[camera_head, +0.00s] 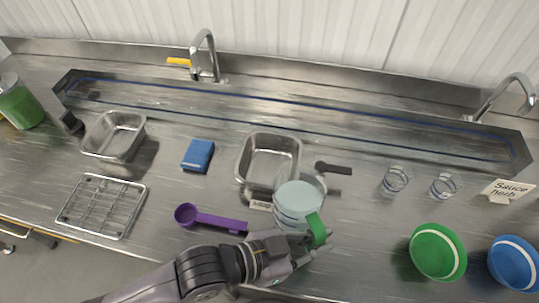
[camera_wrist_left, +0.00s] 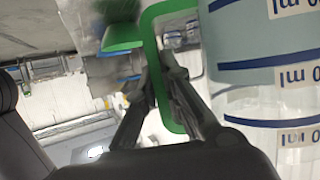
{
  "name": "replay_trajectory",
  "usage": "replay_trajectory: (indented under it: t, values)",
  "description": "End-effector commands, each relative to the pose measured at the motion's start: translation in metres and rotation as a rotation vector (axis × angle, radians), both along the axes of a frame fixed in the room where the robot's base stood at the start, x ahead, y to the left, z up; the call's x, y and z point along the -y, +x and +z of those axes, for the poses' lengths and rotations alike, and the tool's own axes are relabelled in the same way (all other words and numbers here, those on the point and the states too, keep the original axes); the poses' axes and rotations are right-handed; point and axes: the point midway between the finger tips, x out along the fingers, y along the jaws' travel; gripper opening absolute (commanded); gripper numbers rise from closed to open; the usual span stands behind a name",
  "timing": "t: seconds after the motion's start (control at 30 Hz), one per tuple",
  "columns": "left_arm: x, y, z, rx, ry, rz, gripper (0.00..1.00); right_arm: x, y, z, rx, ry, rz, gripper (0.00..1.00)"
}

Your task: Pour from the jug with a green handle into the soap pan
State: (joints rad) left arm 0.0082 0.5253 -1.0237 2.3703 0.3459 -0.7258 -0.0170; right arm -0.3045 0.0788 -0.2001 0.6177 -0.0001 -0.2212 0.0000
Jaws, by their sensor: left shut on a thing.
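The jug (camera_head: 297,204) with a green handle (camera_head: 317,230) is at the front middle in the head view, beside the near edge of a metal pan. My left gripper (camera_head: 306,240) is shut on the green handle. The left wrist view shows the fingers (camera_wrist_left: 160,85) at the green handle (camera_wrist_left: 165,110) and the jug's marked side (camera_wrist_left: 265,70), clear below and pale blue-grey above. The metal pan (camera_head: 268,143) behind the jug has a small label (camera_head: 261,205) in front, partly hidden and too small to read surely. My right gripper is not in view.
Another metal pan (camera_head: 114,134) and a wire rack (camera_head: 103,206) are at left. A blue sponge (camera_head: 198,155), purple scoop (camera_head: 210,218) and dark-handled tool (camera_head: 333,168) lie around the middle. Glasses (camera_head: 395,180), a green bowl (camera_head: 437,252) and blue bowl (camera_head: 514,262) stand at right.

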Motion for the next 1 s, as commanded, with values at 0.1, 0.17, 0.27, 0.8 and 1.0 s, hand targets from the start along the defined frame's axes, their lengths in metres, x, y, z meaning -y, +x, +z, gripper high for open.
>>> replay_trajectory:
  t: [0.1,0.17,0.27,0.8,1.0]
  values:
    - [-0.001,0.004,0.014,-0.036,-0.025,0.000,0.00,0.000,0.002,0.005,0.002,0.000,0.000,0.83]
    - [-0.001,0.005,0.019,-0.064,-0.035,0.000,0.00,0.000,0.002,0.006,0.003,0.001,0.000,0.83]
    - [-0.002,0.008,0.027,-0.113,-0.053,0.000,0.00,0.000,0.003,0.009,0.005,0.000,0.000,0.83]
    - [-0.011,0.030,0.043,-0.367,-0.148,0.000,0.00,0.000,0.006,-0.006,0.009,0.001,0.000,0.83]
    - [-0.015,0.042,0.059,-0.461,-0.183,0.001,0.00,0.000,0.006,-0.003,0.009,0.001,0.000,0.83]
